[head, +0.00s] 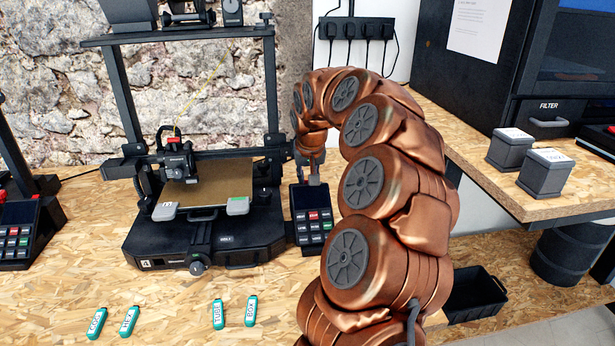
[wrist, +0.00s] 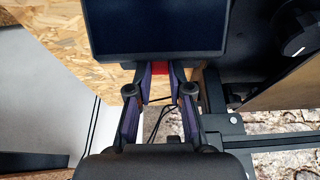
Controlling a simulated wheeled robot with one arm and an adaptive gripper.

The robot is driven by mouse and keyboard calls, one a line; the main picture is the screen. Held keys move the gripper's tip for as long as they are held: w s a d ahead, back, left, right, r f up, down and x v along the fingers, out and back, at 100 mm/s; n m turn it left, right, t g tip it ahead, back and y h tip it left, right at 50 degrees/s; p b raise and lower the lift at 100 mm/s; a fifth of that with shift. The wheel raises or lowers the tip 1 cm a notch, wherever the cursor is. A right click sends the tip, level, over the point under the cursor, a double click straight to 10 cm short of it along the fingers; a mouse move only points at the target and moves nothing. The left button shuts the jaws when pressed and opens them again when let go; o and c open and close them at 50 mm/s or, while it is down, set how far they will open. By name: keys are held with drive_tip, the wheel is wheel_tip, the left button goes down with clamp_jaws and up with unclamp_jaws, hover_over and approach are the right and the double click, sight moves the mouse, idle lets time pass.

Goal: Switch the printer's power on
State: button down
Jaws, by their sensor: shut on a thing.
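The black 3D printer (head: 205,238) labelled 4 stands on the wooden bench, its tan bed in front of the frame. Its control panel (head: 310,217), with a dark screen and keys, is at its right side. The dark screen (wrist: 155,28) fills the top middle of the wrist view. My gripper (head: 311,176) is at the panel's upper edge, partly hidden by my arm in the head view. In the wrist view my gripper (wrist: 160,84) has its fingertips on both sides of a red part (wrist: 160,70), seemingly the power switch, just beyond the screen's edge. Whether the switch is on is not visible.
Several teal labelled tags (head: 219,314) lie on the front of the bench. Another printer's panel (head: 24,228) is at the left edge. Two dark labelled boxes (head: 546,173) stand on the right shelf. A power strip (head: 356,28) with plugs hangs on the wall.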

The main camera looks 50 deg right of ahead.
drive_tip(key=shift+w+d+r+g+p, duration=0.1)
drive_tip(key=shift+d+r+g+p, duration=0.15)
drive_tip(key=shift+p, duration=0.4)
drive_tip(key=g+y+p, duration=0.1)
drive_tip(key=g+p, duration=0.1)
drive_tip(key=p, duration=0.1)
drive_tip(key=shift+w+f+y, duration=0.1)
drive_tip(key=shift+w+y, duration=0.05)
drive_tip(key=shift+y, duration=0.25)
drive_tip(key=shift+w+f+g+y+p, duration=0.15)
drive_tip(key=shift+g+y+p, duration=0.15)
drive_tip(key=shift+p, duration=0.5)
drive_tip(key=c, duration=1.1)
unclamp_jaws()
drive_tip(key=shift+o, duration=0.2)
wheel_tip(320, 180, up, 12)
